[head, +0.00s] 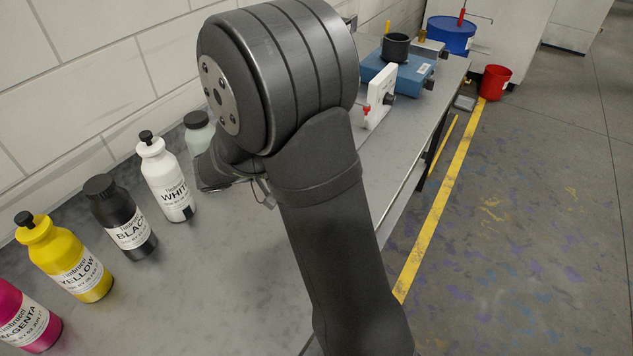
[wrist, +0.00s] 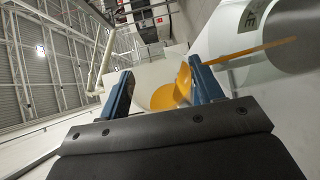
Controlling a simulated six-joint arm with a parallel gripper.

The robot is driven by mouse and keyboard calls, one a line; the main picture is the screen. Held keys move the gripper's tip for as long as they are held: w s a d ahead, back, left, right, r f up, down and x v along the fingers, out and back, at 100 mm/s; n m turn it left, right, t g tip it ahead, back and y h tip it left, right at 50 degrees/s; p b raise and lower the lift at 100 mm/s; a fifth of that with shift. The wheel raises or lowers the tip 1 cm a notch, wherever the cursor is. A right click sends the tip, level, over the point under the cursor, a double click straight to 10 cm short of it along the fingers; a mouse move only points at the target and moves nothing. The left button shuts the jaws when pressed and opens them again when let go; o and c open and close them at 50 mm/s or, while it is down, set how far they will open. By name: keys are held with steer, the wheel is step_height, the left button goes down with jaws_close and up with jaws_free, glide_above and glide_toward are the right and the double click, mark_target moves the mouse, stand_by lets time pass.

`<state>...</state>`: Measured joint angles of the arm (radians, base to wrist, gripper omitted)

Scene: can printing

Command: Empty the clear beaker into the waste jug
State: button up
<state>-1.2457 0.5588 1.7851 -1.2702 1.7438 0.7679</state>
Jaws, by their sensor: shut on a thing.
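In the wrist view my gripper (wrist: 160,68) has its two blue fingers on either side of the clear beaker (wrist: 148,82), which it holds. The beaker's walls are hard to make out. Yellow-orange liquid (wrist: 165,97) shows in it, and it looks tilted. A thin yellow-orange stream (wrist: 250,52) runs right from it, in front of a pale labelled container (wrist: 232,22) with a grey round part (wrist: 285,30). I cannot tell whether this is the waste jug, or where the stream lands. In the head view my arm hides the gripper and beaker.
White (head: 168,180), black (head: 122,217), yellow (head: 66,260) and magenta (head: 24,318) bottles stand along the wall on the grey bench (head: 215,290). A pale grey-capped bottle (head: 199,130) is partly behind my arm. Blue equipment (head: 400,75) stands farther back.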

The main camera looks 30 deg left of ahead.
steer(key=shift+s+d+m+t, duration=0.1)
steer(key=shift+s+m+t, duration=0.25)
steer(key=shift+m, duration=0.45)
stand_by(0.7)
